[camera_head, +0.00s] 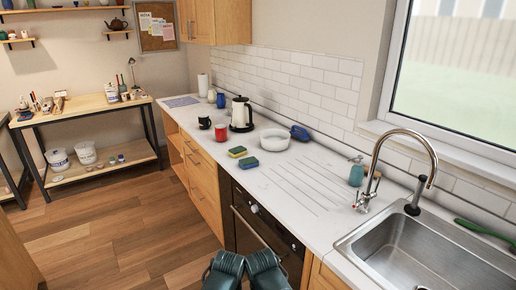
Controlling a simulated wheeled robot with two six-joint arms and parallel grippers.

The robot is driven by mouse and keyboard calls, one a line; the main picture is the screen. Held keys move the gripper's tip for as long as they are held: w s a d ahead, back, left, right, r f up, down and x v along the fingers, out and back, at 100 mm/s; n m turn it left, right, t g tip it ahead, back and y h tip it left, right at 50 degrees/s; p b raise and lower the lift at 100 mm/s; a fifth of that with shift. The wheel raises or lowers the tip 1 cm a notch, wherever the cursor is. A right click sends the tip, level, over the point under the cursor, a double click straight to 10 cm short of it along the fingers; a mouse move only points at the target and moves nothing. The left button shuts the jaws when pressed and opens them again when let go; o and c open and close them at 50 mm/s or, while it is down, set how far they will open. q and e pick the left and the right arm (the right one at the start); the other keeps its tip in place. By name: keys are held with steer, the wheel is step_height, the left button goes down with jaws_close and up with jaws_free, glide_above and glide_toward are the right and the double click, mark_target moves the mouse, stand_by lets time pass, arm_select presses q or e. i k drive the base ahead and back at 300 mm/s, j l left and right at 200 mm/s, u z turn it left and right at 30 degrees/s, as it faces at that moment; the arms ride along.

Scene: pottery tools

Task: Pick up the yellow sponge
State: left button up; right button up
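Two small two-tone sponges lie flat on the white counter (285,212), in the middle of the view. The farther sponge (237,151) has a dark green top and a yellow side. The nearer sponge (248,163) has a blue-teal top and a yellowish lower side. They lie close to each other, left of a white round bowl (274,140). Parts of my two arms show at the bottom edge, well short of the sponges. Neither gripper's fingers can be made out.
A blue object (299,132) lies by the wall. The ribbed drainboard to the right is clear; a tap (400,135) rises over the sink (415,255).

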mark_target(234, 153)
steer(key=i+j+z, duration=0.2)
steer(key=z, duration=0.75)
steer(key=i+j+z, duration=0.25)
steer(key=j, duration=0.2)
steer(key=j+z, duration=0.3)
steer(key=j, duration=0.2)
steer(key=j+z, duration=0.25)
steer(key=j, duration=0.25)
steer(key=i+j+z, duration=0.1)
steer(key=j, duration=1.4)
steer(key=j+z, duration=0.1)
steer(key=j, duration=1.4)
